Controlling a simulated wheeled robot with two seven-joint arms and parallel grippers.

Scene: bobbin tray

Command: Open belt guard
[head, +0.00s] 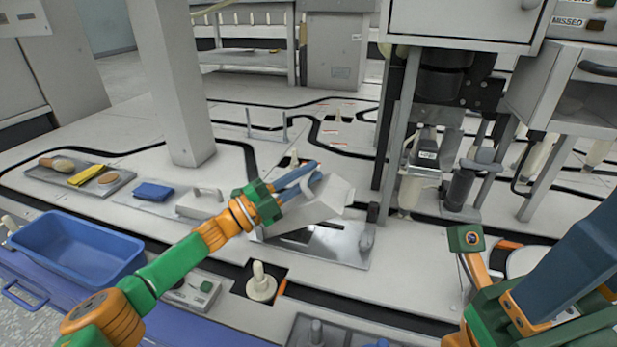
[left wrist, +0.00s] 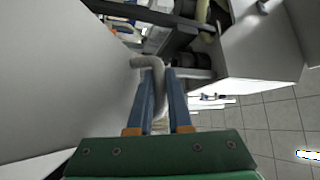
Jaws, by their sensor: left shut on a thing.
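The belt guard (head: 325,200) is a pale grey cover, tilted up over a shiny metal plate (head: 345,243) in the middle of the head view. My left gripper (head: 308,175) is shut on its grey bent handle (head: 316,183). In the left wrist view the handle (left wrist: 149,63) passes between the two blue fingers (left wrist: 162,95). A large pale panel, probably the guard (left wrist: 55,75), fills the left of that view. What lies under the guard is mostly hidden. Parts of my right arm show at the lower right of the head view, but its fingers do not show.
A blue bin (head: 75,245) stands at the left. A cream knob (head: 261,283) stands in front of the plate. A grey column (head: 175,80) and a machine frame (head: 400,130) rise nearby.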

